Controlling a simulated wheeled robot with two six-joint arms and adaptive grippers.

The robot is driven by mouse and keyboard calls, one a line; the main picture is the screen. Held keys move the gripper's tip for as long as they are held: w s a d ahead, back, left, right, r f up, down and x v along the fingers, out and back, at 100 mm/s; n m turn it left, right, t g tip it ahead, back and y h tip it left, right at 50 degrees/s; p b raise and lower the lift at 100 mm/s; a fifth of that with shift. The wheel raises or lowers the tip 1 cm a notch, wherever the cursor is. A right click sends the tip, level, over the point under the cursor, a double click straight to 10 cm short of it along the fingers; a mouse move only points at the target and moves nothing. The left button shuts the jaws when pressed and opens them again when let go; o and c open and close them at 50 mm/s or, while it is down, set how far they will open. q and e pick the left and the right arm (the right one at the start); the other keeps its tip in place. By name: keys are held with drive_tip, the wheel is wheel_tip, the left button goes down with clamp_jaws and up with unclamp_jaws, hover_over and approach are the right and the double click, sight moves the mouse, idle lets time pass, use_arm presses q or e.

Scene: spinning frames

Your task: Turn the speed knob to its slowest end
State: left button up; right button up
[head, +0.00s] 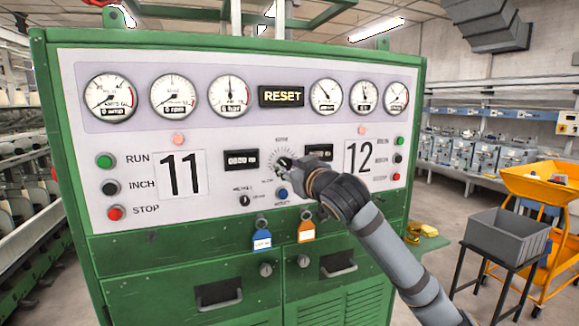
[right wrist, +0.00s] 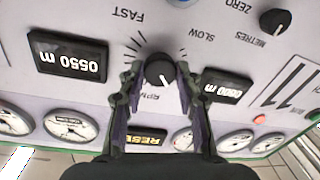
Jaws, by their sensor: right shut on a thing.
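The black speed knob (right wrist: 159,70) sits in the middle of the right wrist view, between FAST at upper left and SLOW at upper right, with RPM printed below. My right gripper (right wrist: 156,84) is shut on the knob, one finger on each side. In the head view my right gripper (head: 290,166) reaches the centre of the panel and mostly hides the knob. My left gripper is in neither view.
The green machine cabinet (head: 160,250) carries the pale panel with gauges and a RESET display (head: 283,96). A smaller black METRES knob (right wrist: 275,22) is beside the speed knob. Blue (head: 262,240) and orange (head: 306,231) tags hang below. A grey bin (head: 507,235) stands right.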

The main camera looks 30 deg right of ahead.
drive_tip(key=n+p, duration=0.2)
drive_tip(key=n, duration=0.1)
drive_tip(key=shift+r, duration=0.25)
drive_tip(key=n+p, duration=0.3)
drive_tip(key=shift+r+n+g, duration=0.1)
drive_tip(key=shift+n+g, duration=0.2)
drive_tip(key=n+p, duration=0.6)
drive_tip(key=shift+a+h+p, duration=0.1)
drive_tip(key=shift+h+p, duration=0.25)
drive_tip(key=shift+h, duration=0.05)
drive_tip(key=shift+n+p, duration=0.8)
drive_tip(key=shift+n, duration=0.4)
drive_tip(key=shift+f+n+g+h+p, duration=0.2)
drive_tip(key=shift+n+g+h+p, duration=0.1)
drive_tip(key=shift+n, duration=1)
drive_tip(key=o, duration=1.2)
drive_tip(key=shift+c, duration=0.2)
